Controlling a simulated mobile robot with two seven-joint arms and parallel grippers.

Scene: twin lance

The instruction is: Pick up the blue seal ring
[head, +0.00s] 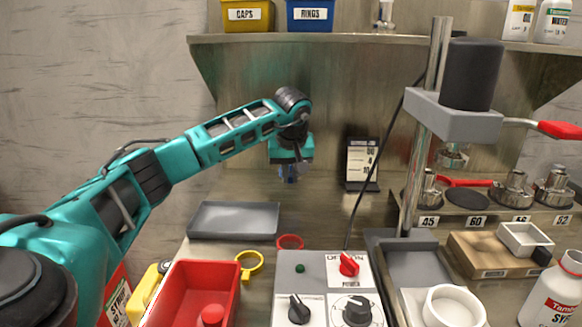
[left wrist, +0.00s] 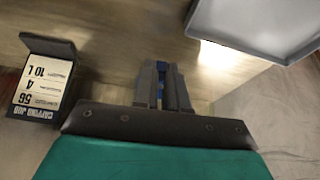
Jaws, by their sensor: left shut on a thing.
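My left gripper (head: 289,178) hangs pointing down above the back of the bench, to the right of and beyond the grey tray. It also shows in the left wrist view (left wrist: 162,72), with its fingers close together. A narrow strip of blue, the blue seal ring (left wrist: 161,82), shows between the fingers, which are shut on it. Most of the ring is hidden by the fingers, and in the head view only a small bluish patch shows at the fingertips. My right gripper is not in view.
A grey tray (head: 232,234) lies front left of the gripper; a card stand (head: 361,165) stands to its right. A red ring (head: 290,241) and yellow ring (head: 249,265) lie near the control box (head: 313,271) and red bin (head: 190,285). A press column (head: 428,130) stands right.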

